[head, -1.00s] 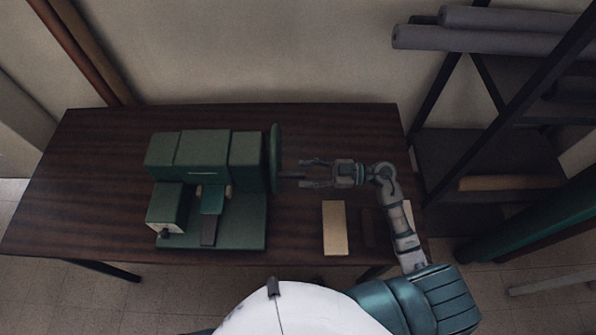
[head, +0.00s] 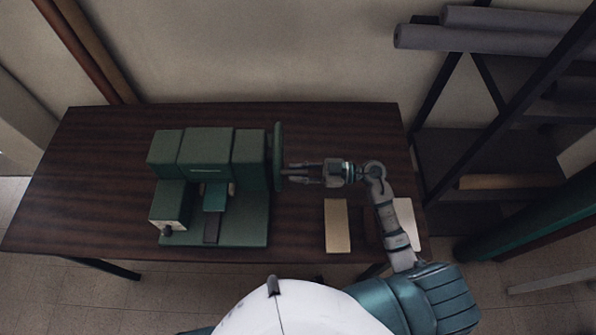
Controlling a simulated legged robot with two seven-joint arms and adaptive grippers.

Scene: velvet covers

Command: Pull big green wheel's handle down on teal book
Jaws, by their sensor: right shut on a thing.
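The big green wheel (head: 277,157) stands edge-on at the right side of the green press (head: 206,150) on the table. My right gripper (head: 296,174) is just right of the wheel, its fingers shut on the wheel's handle, which they mostly hide. The teal book (head: 215,196) appears as a small teal piece in the press's front opening, partly under its upper body. I cannot tell how close the pressing part is to it. My left gripper is not in view.
The dark wooden table (head: 110,150) is clear to the left and behind the press. A tan block (head: 337,225) lies near the front edge, with a pale item (head: 406,222) right of it, partly behind my arm. A rack with grey rolls (head: 480,40) stands at the right.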

